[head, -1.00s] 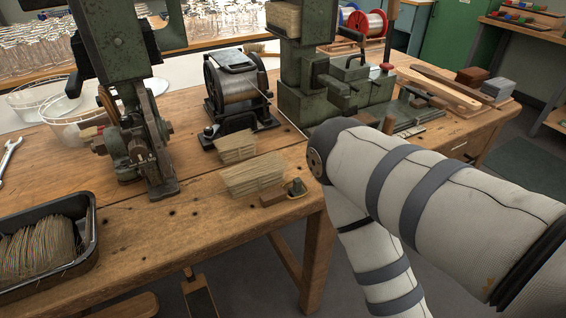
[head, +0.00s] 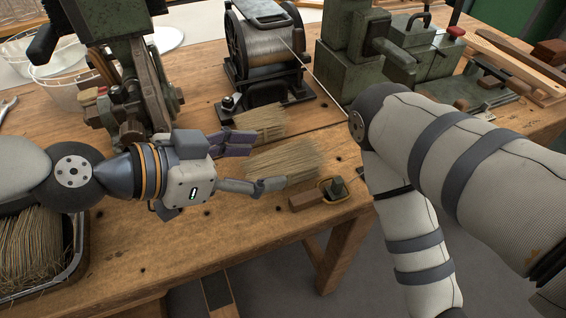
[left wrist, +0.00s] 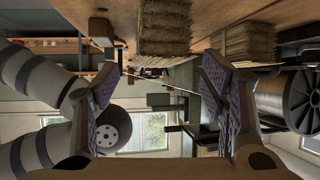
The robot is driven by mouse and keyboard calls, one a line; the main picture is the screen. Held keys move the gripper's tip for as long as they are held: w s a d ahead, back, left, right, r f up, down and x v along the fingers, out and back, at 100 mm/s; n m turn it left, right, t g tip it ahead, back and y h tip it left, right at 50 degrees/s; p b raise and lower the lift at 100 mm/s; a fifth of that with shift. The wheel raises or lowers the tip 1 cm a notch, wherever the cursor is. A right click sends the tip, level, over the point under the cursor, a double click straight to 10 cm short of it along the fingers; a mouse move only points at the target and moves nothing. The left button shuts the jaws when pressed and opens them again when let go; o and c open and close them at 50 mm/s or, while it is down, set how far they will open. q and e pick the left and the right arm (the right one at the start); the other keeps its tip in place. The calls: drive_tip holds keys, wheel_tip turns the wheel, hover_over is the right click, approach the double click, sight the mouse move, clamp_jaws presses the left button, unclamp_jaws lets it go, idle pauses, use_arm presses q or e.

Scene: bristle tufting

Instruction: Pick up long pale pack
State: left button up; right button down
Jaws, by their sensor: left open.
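Two bundles of pale bristle lie side by side on the wooden bench. The nearer, longer pale pack (head: 290,158) also shows in the left wrist view (left wrist: 165,28). The other pack (head: 262,121) lies just behind it and shows at right in the wrist view (left wrist: 250,42). My left gripper (head: 262,163) is open, with purple pads, reaching in from the left. Its fingers lie on either side of the nearer pack's near end; the far finger sits by the rear pack. Contact cannot be told. My right gripper is out of view; only my right arm shows.
A wire spool (head: 262,48) and green machines (head: 345,50) stand behind. A black tray of bristle (head: 75,262) is at left.

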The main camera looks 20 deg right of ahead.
sight(284, 161)
use_arm(q)
drive_tip(key=x, duration=0.4)
drive_tip(key=shift+s+d, duration=0.3)
drive_tip(key=shift+d, duration=0.15)
drive_tip(key=shift+w+d+f, duration=0.15)
drive_tip(key=shift+d, duration=0.2)
drive_tip(key=c, duration=1.5)
drive_tip(key=shift+o, duration=0.2)
